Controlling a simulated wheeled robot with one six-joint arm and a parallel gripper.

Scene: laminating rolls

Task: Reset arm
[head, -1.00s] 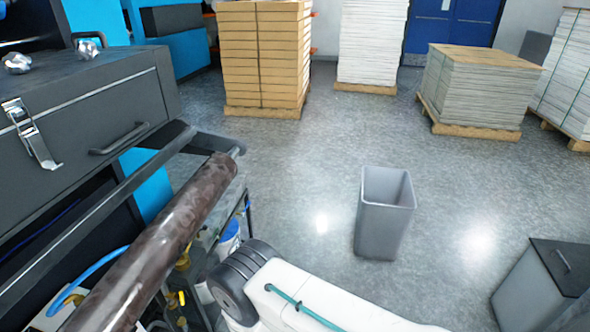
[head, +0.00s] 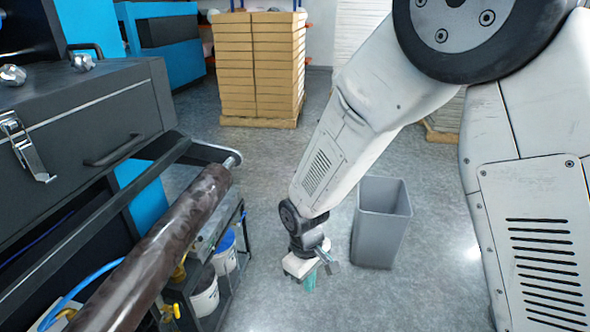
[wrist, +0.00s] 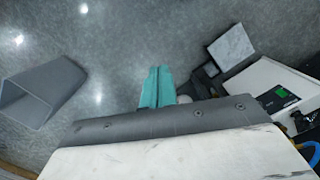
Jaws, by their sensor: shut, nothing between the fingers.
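My arm reaches across the right half of the head view, bent high and coming down to the wrist. My gripper (head: 310,281) points down at the lower middle, between the machine and the grey bin, above the floor. Its teal fingers also show in the wrist view (wrist: 157,86), side by side and closed together with nothing held. Part of the fingers is hidden by the wrist in the head view.
A dark mottled roll (head: 165,250) sits on the machine (head: 75,125) at left. A cart with white buckets (head: 204,292) stands below it. The grey bin (head: 380,225) stands just right of my gripper. Stacked boxes (head: 258,70) stand on a pallet behind.

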